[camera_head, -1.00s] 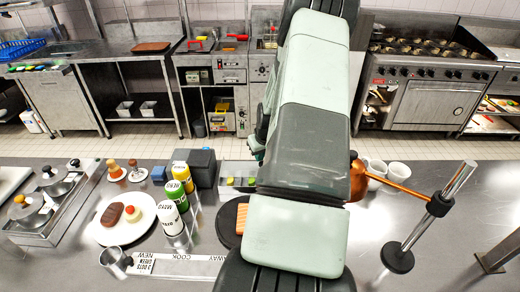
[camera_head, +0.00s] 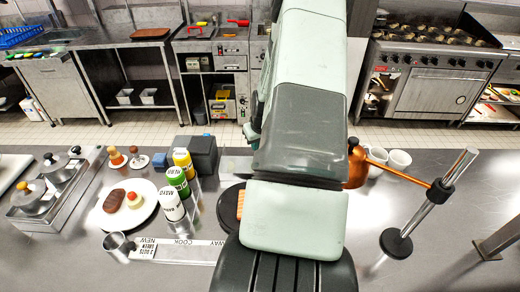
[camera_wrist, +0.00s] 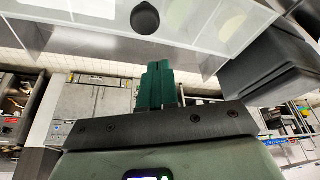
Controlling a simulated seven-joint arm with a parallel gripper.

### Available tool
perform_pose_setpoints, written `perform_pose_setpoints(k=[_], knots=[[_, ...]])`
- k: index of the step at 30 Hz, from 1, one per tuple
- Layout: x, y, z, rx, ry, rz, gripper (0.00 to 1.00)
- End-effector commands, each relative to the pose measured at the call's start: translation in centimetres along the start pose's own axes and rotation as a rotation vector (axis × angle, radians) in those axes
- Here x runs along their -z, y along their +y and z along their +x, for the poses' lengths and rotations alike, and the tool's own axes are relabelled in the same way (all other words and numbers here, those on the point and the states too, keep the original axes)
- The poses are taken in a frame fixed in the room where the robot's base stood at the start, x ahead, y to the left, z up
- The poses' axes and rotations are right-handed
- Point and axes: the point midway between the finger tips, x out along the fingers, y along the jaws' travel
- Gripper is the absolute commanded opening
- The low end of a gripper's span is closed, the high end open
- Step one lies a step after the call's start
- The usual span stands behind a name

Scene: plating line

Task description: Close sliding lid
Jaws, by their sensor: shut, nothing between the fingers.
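A pale, see-through sliding lid (camera_wrist: 191,22) with a dark round knob (camera_wrist: 145,18) shows at the top of the wrist view. A smooth grey wall (camera_wrist: 110,48) runs below it. My gripper (camera_wrist: 158,68) has dark green fingers pressed together, empty, pointing at this wall near the lid. I cannot tell whether the fingertips touch it. In the head view a pale flat container top (camera_head: 234,165) shows just left of my arm, beside the black box (camera_head: 203,155). My arm hides my gripper and part of the container there.
The black box also stands close on the right in the wrist view (camera_wrist: 270,70). Sauce bottles (camera_head: 177,181), a plate (camera_head: 107,222) of food and a pot tray (camera_head: 37,222) are left. A copper pot (camera_head: 357,170) and a metal stand (camera_head: 397,245) are right.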

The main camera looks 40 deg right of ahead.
Motion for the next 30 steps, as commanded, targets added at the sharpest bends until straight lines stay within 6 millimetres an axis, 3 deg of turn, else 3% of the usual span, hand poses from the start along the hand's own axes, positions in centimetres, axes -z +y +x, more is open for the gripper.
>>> perform_pose_setpoints(k=[1, 6, 12, 18, 26, 30], knots=[[1.2, 0.0, -0.1, -0.002, 0.008, -0.002, 0.0], [1.0, 0.1, -4.8, -0.003, 0.01, 0.0, 0.0], [1.1, 0.1, -8.4, -0.004, 0.012, -0.001, 0.0], [1.1, 0.0, -9.9, -0.002, 0.011, -0.002, 0.0], [1.1, -0.1, -10.1, -0.002, 0.011, -0.004, 0.0], [2.0, -2.2, -12.0, -0.011, 0.003, -0.056, 0.0]])
